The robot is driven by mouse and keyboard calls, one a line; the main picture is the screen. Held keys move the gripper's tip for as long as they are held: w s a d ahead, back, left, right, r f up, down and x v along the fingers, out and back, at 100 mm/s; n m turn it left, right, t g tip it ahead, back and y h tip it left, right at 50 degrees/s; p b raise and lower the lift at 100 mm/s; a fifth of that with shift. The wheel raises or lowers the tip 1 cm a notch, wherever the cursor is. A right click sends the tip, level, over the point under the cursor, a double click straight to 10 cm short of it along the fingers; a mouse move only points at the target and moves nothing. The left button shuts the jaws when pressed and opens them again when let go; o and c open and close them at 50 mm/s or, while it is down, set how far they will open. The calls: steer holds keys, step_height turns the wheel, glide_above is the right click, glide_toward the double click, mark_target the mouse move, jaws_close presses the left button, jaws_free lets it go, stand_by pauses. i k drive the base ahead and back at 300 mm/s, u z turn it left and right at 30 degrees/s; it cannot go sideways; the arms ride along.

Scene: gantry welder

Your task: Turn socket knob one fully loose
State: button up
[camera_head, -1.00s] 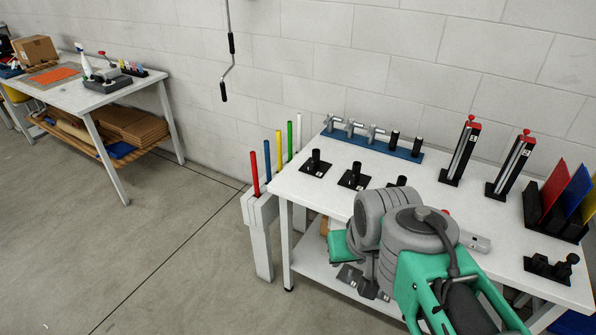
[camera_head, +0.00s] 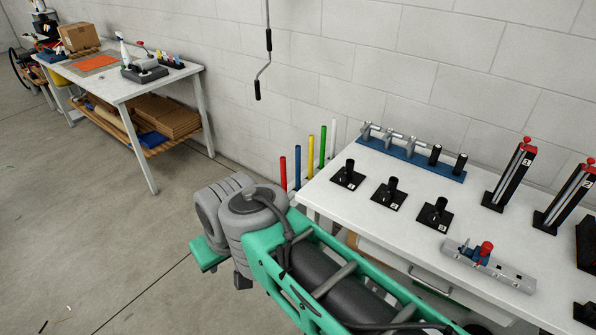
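Three black knobs on square black plates stand in a row on the white table: a left one (camera_head: 349,173), a middle one (camera_head: 389,193) and a right one (camera_head: 435,212). All are upright. Small marks on their plates are too small to read surely, so I cannot tell which is number one. My green and grey arm reaches across the lower middle, in front of the table's left end, apart from the knobs. My gripper's fingers do not show.
A blue rail (camera_head: 412,161) with metal T-handles lies at the table's back. Two black and red towers (camera_head: 511,175) stand to the right. A grey bar (camera_head: 488,265) with a red knob lies near the front. Coloured rods (camera_head: 283,173) rise beyond the table's left end.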

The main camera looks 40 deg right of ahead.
mark_target(341, 176)
steer(key=u, duration=0.2)
steer(key=i, duration=0.85)
steer(key=z, duration=0.9)
steer(key=i, duration=0.65)
steer(key=z, duration=0.7)
